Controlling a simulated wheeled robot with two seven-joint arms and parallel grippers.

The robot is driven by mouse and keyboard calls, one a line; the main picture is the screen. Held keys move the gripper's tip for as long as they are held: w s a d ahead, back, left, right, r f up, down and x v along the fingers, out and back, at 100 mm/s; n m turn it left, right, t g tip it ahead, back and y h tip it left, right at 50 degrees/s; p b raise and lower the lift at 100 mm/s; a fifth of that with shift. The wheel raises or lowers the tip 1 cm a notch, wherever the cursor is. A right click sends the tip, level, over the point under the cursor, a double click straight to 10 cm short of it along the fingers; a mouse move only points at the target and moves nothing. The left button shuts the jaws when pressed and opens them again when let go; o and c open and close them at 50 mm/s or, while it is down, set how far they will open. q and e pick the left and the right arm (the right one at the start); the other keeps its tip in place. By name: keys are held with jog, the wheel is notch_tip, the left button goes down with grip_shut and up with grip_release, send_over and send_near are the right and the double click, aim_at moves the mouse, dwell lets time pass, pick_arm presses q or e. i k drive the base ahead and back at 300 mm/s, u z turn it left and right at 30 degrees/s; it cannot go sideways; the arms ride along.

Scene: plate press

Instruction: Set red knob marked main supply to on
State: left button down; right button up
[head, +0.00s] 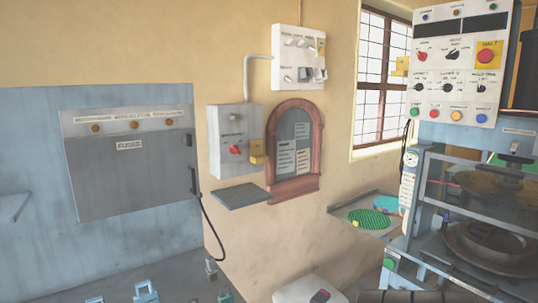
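A red knob (235,149) sits on the front of a grey wall box (236,135), left of an arched red-framed board. Its label is too small to read, and I cannot tell its exact setting. A yellow part (256,151) is fixed at the box's lower right. Another red knob (421,56) is on the white control panel (456,86) at the upper right. Neither of my grippers can be made out in the head view.
A small grey shelf (240,196) juts out below the box. A white switch box (299,62) hangs above right. A grey cabinet (130,165) is at left with a dark cable. The press (480,200) stands at right. A tray (362,205) holds green discs.

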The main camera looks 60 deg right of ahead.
aim_at(234, 149)
jog(key=z, duration=1.1)
jog(key=i, duration=0.15)
